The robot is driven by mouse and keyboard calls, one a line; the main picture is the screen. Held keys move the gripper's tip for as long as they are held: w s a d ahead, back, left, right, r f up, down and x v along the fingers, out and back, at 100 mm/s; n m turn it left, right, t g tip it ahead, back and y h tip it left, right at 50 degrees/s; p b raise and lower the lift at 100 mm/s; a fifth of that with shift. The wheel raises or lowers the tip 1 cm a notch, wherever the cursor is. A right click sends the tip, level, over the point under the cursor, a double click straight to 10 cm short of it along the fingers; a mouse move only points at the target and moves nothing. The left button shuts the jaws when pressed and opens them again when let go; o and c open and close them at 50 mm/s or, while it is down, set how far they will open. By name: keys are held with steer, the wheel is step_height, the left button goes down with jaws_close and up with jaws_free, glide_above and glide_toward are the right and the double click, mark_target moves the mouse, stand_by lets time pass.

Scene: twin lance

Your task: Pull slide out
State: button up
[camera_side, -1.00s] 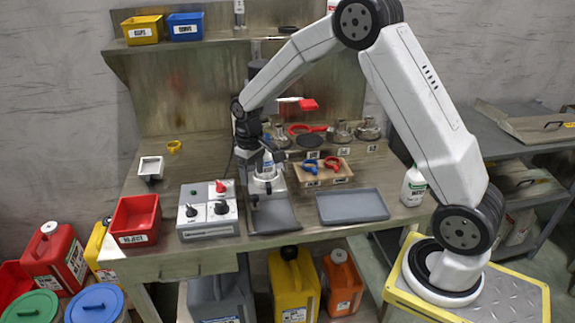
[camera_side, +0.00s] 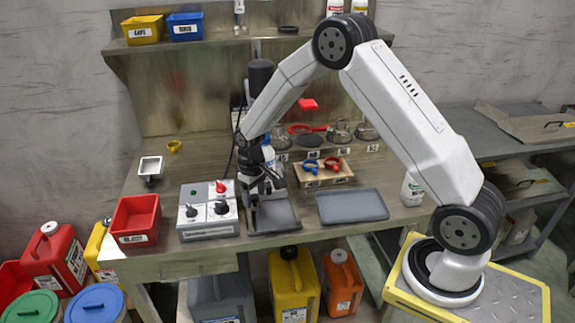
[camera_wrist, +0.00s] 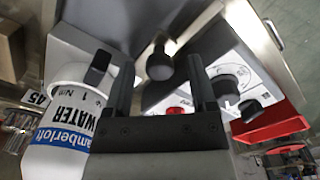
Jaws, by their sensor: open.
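My gripper (camera_side: 256,205) points down in front of the dispensing machine, above the left part of a grey tray (camera_side: 284,217) at the bench's front. In the wrist view my gripper (camera_wrist: 160,75) is open, its two dark fingers apart. A round black knob (camera_wrist: 160,66) on a bright metal stem shows between the fingers; I cannot tell whether they touch it. The knob seems to belong to the slide, whose body I cannot make out clearly. A white bottle labelled WATER (camera_wrist: 68,125) stands close beside the left finger. My arm hides much of the machine in the side view.
A control box (camera_side: 208,210) with a red knob and black knobs stands just left of my gripper. A red bin (camera_side: 136,218) is farther left. A second grey tray (camera_side: 352,206) and a wooden holder (camera_side: 324,175) with blue and red rings lie right.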

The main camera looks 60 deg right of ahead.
steer(key=shift+c, duration=0.2)
jaws_close()
stand_by(1.1)
